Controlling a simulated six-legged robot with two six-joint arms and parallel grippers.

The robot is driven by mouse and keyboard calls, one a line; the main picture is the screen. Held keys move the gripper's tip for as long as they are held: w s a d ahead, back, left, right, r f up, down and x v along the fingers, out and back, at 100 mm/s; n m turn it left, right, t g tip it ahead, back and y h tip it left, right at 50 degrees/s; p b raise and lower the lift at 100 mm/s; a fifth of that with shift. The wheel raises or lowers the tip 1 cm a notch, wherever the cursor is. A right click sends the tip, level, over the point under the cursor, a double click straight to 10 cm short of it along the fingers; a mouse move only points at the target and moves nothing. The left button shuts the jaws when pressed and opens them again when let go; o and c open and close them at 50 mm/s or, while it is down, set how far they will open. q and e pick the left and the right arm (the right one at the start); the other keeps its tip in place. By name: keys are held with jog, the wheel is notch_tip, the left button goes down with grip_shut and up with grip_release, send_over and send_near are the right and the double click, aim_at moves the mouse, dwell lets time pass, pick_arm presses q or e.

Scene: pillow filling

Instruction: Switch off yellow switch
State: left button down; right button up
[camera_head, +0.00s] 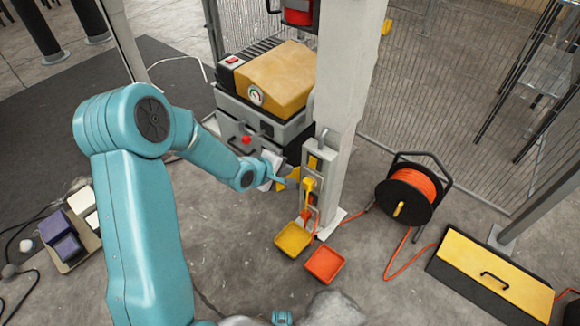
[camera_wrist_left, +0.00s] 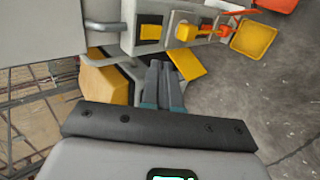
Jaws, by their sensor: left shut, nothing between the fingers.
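The yellow switch (camera_head: 309,185) is a small lever on a grey panel fixed to the pale post. It also shows in the left wrist view (camera_wrist_left: 187,32), just beyond my fingertips. An orange-red lever (camera_head: 306,214) sits below it. My left gripper (camera_head: 286,180) is beside the panel, left of the yellow switch. In the left wrist view its fingers (camera_wrist_left: 160,66) are shut together and empty, apart from the switch. A yellow plate (camera_wrist_left: 187,63) lies close to the fingers. Whether the switch is on or off I cannot tell.
A grey-and-yellow machine (camera_head: 270,80) with a gauge stands behind my left arm. An orange cable reel (camera_head: 408,192) and a yellow-black box (camera_head: 490,274) stand right.

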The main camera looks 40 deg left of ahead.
pick_arm(q)
jog(key=shift+s+r, duration=0.2)
jog(key=shift+s, duration=0.05)
notch_tip(320, 180, up, 3)
jog(key=w+d+m+t+h+b, duration=0.1)
jog(key=w+d+m+t+b, duration=0.1)
jog(key=t, duration=0.3)
jog(key=s+a+f+n+t+b, duration=0.1)
jog(key=s+f+b, duration=0.3)
jog(key=f, duration=0.7)
jog(key=shift+s+a+f+n+t+b, duration=0.35)
jog(key=shift+s+a+n, duration=0.25)
jog(key=shift+a, duration=0.3)
